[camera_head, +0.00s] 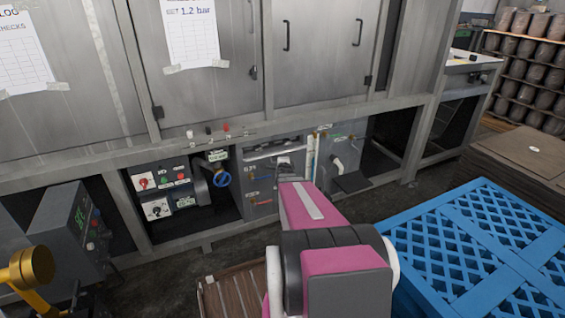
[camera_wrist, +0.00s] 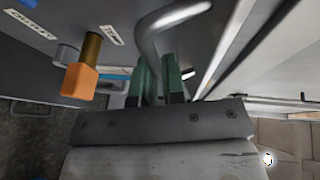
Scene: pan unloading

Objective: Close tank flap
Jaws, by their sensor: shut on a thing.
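The grey tank front panel (camera_head: 258,165) is low on the machine, left of the middle of the head view; it also fills the upper part of the wrist view (camera_wrist: 225,30). My gripper (camera_wrist: 159,75) has two green fingers, shut on the lower end of a grey bent metal handle (camera_wrist: 150,38) in front of the panel. My arm hides most of this contact in the head view. I cannot clearly make out the flap's edge or its angle. An orange-tipped lever (camera_wrist: 80,82) sticks out left of my fingers, apart from them.
A blue valve wheel (camera_head: 221,179) and a switch box (camera_head: 160,190) are left of the panel. A white spout (camera_head: 337,163) is to the right. Blue pallets (camera_head: 480,250) crowd the right side; a wooden pallet (camera_head: 235,292) lies in front. Dark floor shows between.

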